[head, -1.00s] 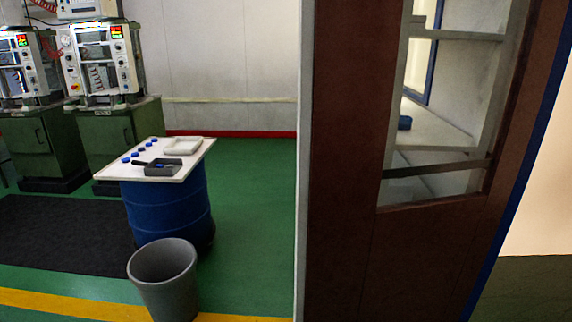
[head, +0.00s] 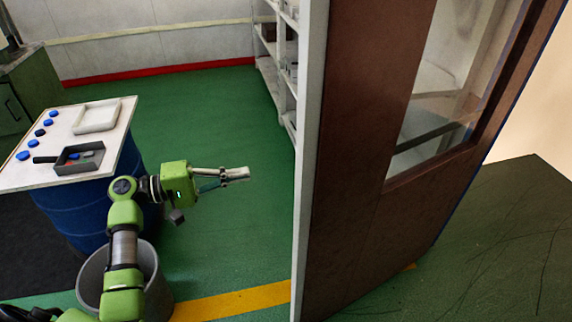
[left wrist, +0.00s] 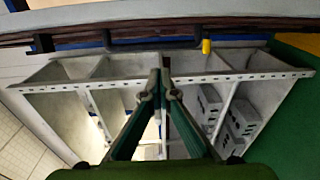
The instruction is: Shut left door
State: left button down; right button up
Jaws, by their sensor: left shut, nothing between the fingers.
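The brown door (head: 365,190) with a window (head: 440,85) stands ajar in the right half of the head view. Its pale edge (head: 310,150) faces left, towards my left arm. My left gripper (head: 243,173) is left of that edge, with a visible gap between them. It points right towards the door, and its fingers are together and empty. In the left wrist view the closed fingers (left wrist: 160,80) show in front of a pale shelf unit. My right gripper is not in view.
A blue drum (head: 75,218) with a white top (head: 45,180) stands at the left. A grey bin (head: 150,268) is behind my left arm. Shelves (head: 270,75) stand at the back, holding grey boxes (left wrist: 208,105). Green floor (head: 215,115) is clear between drum and door.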

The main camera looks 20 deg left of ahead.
pick_arm(q)
jog(key=w+d+r+p, duration=0.2)
jog(key=d+p, duration=0.4)
jog(key=d, duration=0.5)
jog(key=shift+d+r+m+h, duration=0.25)
jog(key=shift+r+m+h, duration=0.1)
jog(key=shift+m+h, duration=0.05)
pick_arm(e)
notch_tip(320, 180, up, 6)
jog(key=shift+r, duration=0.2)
pick_arm(q)
jog(key=shift+w, duration=0.1)
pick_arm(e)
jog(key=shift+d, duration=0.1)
